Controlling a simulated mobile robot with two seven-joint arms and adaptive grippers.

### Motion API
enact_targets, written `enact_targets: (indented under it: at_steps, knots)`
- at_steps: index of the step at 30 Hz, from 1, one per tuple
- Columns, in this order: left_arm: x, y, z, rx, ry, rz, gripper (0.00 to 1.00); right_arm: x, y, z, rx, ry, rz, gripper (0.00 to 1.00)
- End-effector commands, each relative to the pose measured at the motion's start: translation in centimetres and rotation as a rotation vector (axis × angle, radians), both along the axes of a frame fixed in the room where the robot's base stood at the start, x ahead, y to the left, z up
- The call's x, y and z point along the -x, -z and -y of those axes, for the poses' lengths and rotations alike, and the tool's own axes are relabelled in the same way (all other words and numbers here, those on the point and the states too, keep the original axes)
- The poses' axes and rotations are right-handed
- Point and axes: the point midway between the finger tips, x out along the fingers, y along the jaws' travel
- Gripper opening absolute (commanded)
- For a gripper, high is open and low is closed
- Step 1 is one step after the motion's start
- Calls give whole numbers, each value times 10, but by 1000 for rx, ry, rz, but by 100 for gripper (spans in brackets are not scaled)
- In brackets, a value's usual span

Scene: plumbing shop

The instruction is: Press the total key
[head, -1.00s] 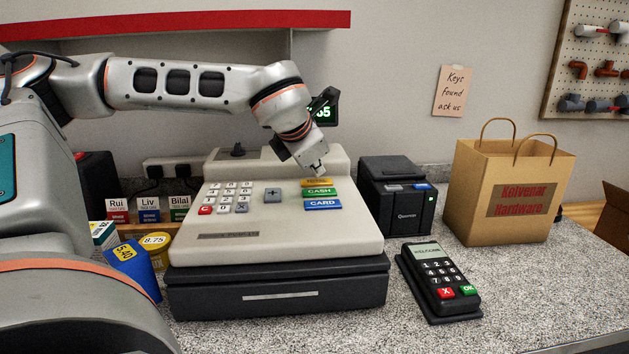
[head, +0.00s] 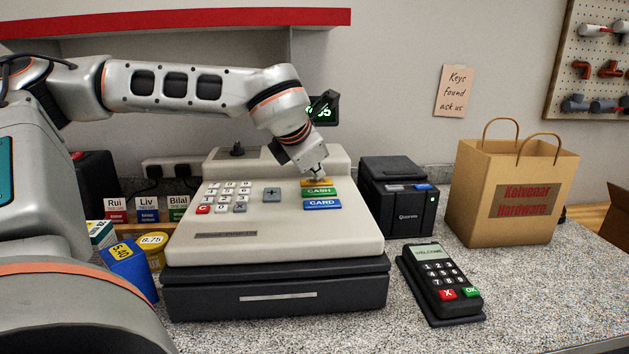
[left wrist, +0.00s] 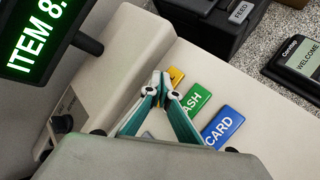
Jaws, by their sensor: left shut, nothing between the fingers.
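The cash register (head: 280,238) stands on the counter. Its yellow key (head: 309,183) sits above the green CASH key (head: 318,192) and the blue CARD key (head: 322,204). The yellow key's label cannot be read. My left gripper (head: 319,178) is shut and empty, pointing down at the yellow key and hiding part of it. In the left wrist view, the closed fingertips (left wrist: 161,82) are at the edge of the yellow key (left wrist: 177,76). I cannot tell whether they touch it. My right gripper is not in view.
A lit green display (left wrist: 48,32) showing "ITEM 8." rises behind the keys, close to my left wrist. A black printer (head: 397,195), a card terminal (head: 440,283) and a paper bag (head: 512,190) stand to the right. Boxes and a yellow tin (head: 153,245) are at left.

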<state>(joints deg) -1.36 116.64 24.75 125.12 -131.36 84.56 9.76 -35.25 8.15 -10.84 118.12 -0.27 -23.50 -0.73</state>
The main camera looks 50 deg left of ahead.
Motion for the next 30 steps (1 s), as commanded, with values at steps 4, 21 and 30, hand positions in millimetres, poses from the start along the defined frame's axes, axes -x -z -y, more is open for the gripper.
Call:
enact_targets:
  at_steps: [4,21,30]
  knots:
    - [0,2,0,0,-1,-1,0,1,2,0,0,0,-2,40]
    - [0,-9,0,0,-1,-1,0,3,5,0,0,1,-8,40]
    - [0,-11,0,0,0,0,0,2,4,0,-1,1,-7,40]
